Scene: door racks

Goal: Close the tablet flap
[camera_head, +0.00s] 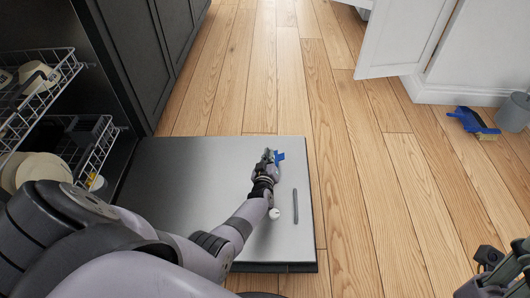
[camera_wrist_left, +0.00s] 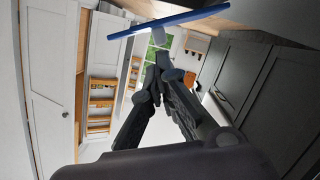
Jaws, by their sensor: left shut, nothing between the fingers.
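The dishwasher door (camera_head: 180,185) lies open and flat, its steel inner face up. A small blue flap (camera_head: 279,157), which looks like the tablet flap, stands raised near the far right part of the door. In the left wrist view a blue flat piece (camera_wrist_left: 168,21) shows nearly edge-on, just beyond the fingertips. My left gripper (camera_head: 268,156) is shut and empty, right beside the flap on its left; its closed fingers also show in the left wrist view (camera_wrist_left: 160,72). I cannot tell whether they touch. The compartment under the flap is hidden. My right gripper (camera_head: 489,258) is at the lower right edge.
A white round cap (camera_head: 274,213) and a dark bar (camera_head: 295,205) sit on the door. Racks (camera_head: 40,85) with dishes stand at the left. A blue dustpan (camera_head: 472,122) and a grey bin (camera_head: 513,111) are on the floor at right. The wooden floor between is clear.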

